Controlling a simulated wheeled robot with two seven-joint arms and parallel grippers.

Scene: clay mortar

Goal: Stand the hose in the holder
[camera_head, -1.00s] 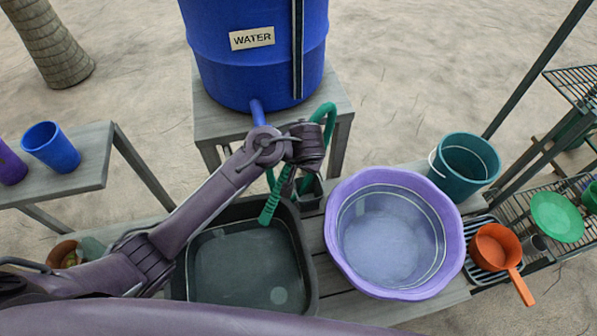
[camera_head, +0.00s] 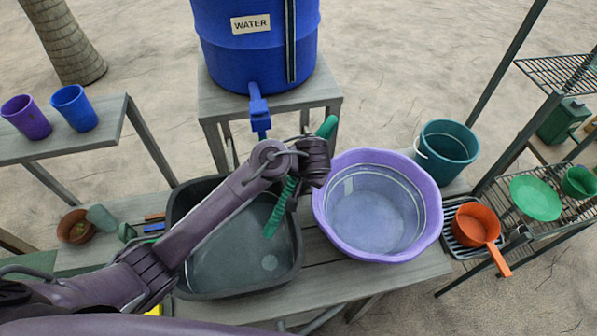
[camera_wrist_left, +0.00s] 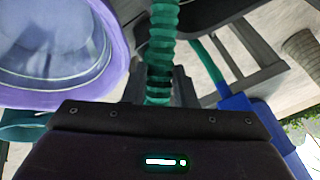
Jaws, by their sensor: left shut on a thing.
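The green ribbed hose (camera_head: 280,208) is held by my left gripper (camera_head: 292,192), its ribbed lower length hanging slanted over the dark basin (camera_head: 220,250). Its smooth upper part (camera_head: 328,126) shows behind my wrist. In the left wrist view the ribbed hose (camera_wrist_left: 161,45) runs upright between the dark fingers (camera_wrist_left: 165,88), which are shut on it. A thinner green length (camera_wrist_left: 220,60) runs down to the blue tap (camera_wrist_left: 242,112). The tap also shows in the head view (camera_head: 259,108). I cannot make out the holder; my wrist covers the area between the basins. My right gripper is not in view.
A purple basin (camera_head: 430,215) stands right of my wrist, close to it. Behind are the blue water barrel (camera_head: 265,50) and its stand (camera_head: 222,105). A teal bucket (camera_head: 450,150) and an orange pan (camera_head: 475,222) are at right. Cups stand on the left table.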

